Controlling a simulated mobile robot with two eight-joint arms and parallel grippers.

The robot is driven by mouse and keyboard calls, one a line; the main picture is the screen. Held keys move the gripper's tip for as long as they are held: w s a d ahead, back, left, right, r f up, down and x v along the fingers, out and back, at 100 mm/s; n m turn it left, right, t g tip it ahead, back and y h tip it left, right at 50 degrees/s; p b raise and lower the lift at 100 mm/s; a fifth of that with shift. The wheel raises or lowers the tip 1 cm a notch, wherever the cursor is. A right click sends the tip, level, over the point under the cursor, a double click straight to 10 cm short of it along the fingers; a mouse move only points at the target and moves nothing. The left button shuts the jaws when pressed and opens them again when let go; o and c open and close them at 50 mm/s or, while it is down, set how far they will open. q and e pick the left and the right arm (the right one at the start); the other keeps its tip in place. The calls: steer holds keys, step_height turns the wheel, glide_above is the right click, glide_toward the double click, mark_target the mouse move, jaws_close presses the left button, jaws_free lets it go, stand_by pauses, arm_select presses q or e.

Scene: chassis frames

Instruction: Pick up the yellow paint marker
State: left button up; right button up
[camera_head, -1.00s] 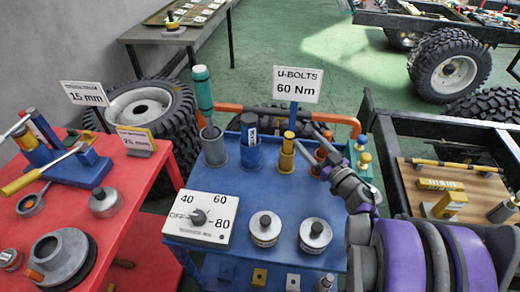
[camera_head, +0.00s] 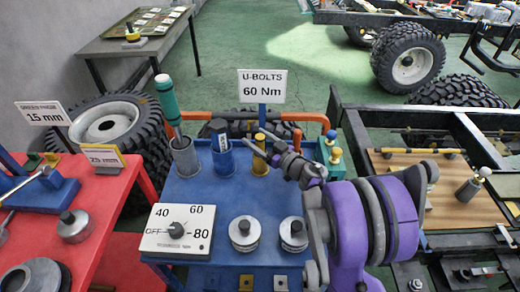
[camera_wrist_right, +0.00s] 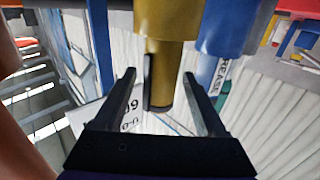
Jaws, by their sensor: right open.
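The yellow paint marker (camera_head: 260,139) stands upright in a yellow cup (camera_head: 259,162) at the back of the blue cart top. In the right wrist view, which looks upside down, the marker (camera_wrist_right: 161,78) hangs below the wider cup (camera_wrist_right: 168,18), with a dark end and a dark clip. My right gripper (camera_wrist_right: 159,76) is open, with one finger on either side of the marker. Whether a finger touches it I cannot tell. In the head view the right gripper (camera_head: 268,138) reaches the marker from the right and partly hides it. My left gripper is not in view.
A blue cup (camera_head: 222,160) with a grease-labelled item stands close left of the marker. Further left, a grey cup (camera_head: 185,158) holds a teal-handled tool (camera_head: 166,98). A U-BOLTS 60 Nm sign (camera_head: 262,87) rises behind. A dial box (camera_head: 177,230) and metal cylinders (camera_head: 243,235) stand in front.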

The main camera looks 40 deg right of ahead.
steer(key=shift+w, duration=1)
jaws_close()
